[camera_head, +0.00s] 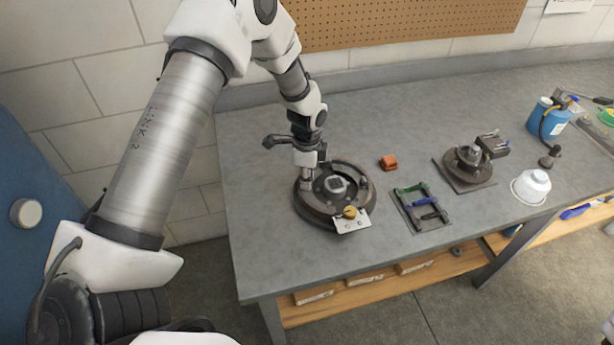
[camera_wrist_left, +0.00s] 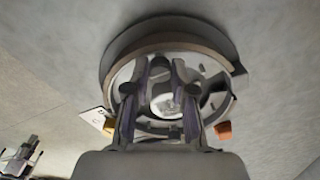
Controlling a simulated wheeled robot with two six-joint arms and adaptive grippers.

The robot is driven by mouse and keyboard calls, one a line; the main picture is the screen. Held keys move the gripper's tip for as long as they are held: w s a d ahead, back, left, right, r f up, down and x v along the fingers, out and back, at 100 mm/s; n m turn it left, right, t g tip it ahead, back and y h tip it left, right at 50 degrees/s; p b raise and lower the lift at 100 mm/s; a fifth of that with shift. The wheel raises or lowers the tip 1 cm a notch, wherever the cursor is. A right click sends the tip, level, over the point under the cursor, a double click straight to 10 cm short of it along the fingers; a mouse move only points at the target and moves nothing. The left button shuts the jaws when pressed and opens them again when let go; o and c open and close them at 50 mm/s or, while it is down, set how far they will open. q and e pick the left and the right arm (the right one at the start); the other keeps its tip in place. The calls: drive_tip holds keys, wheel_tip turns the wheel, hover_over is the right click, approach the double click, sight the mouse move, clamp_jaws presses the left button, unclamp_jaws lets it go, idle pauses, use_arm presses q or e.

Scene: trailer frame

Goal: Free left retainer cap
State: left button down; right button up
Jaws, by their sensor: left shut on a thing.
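A round, dark brake assembly (camera_head: 312,217) lies on the grey bench near its left end. My right gripper is not in view.
A yellow knob (camera_head: 350,212) on a metal plate (camera_head: 352,224) sits at the assembly's front edge.

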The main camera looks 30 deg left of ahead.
use_arm(q)
drive_tip(key=shift+s+f+n, duration=0.15)
drive_tip(key=shift+n, duration=0.15)
drive_tip(key=n, duration=0.3)
drive_tip(key=shift+p, duration=0.4)
drive_tip(key=n+p, duration=0.1)
drive_tip(key=n, duration=0.4)
drive_tip(key=n+p, duration=0.1)
drive_tip(key=n, duration=0.3)
drive_tip(key=n+p, duration=0.1)
drive_tip(key=n, duration=0.4)
idle(0.4)
drive_tip(key=c, duration=1)
unclamp_jaws()
drive_tip(key=shift+o, duration=0.2)
